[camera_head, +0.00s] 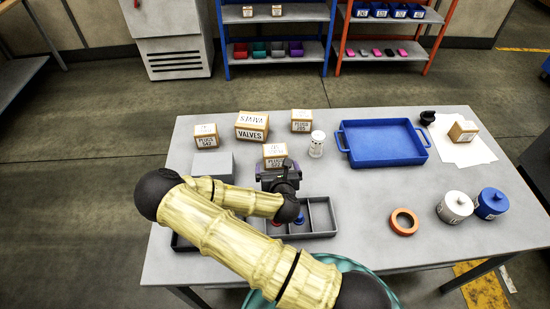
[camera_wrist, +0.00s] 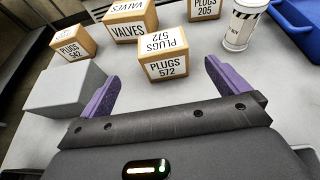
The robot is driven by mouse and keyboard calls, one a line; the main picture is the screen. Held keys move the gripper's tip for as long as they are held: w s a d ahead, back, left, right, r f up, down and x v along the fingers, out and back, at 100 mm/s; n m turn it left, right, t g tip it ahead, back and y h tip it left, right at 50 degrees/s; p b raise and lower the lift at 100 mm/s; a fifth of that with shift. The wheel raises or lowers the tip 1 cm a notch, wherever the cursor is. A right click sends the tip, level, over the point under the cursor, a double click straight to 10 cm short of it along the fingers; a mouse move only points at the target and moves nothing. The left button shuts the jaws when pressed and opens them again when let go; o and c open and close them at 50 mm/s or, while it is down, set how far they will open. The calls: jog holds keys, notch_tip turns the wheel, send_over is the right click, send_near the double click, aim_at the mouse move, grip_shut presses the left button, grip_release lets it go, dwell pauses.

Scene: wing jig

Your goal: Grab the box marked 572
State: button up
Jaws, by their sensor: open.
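The box marked 572 (camera_wrist: 164,62) is a small tan box with white labels reading PLUGS 572. It stands upright on the table, and it also shows in the head view (camera_head: 275,153). My gripper (camera_wrist: 165,82) is open, with its two purple fingers spread and nothing between them. The box lies just beyond the fingertips, roughly centred between them, and appears apart from them. In the head view my gripper (camera_head: 278,168) is just in front of the box and hides its lower part.
Beside it stand the VALVES box (camera_head: 252,126), PLUGS 542 box (camera_head: 206,137), PLUGS 205 box (camera_head: 301,121), a white canister (camera_head: 317,144) and a grey block (camera_wrist: 68,88). A blue tray (camera_head: 382,143) is to the right. A grey compartment tray (camera_head: 322,217) lies under my arm.

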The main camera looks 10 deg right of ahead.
aim_at(275, 156)
jog(key=p+x, duration=0.1)
jog(key=x, duration=0.6)
jog(key=shift+w+f, duration=0.1)
jog(key=shift+w, duration=0.25)
jog(key=shift+w+d+p, duration=0.1)
jog(key=shift+w+p, duration=0.2)
jog(key=shift+p, duration=0.1)
jog(key=x, duration=0.2)
jog(key=p+x, duration=0.1)
jog(key=x, duration=0.1)
jog(key=shift+d+r, duration=0.2)
jog(key=shift+w+f, duration=0.2)
jog(key=shift+w, duration=0.1)
jog(key=shift+c, duration=0.4)
jog(key=c, duration=1)
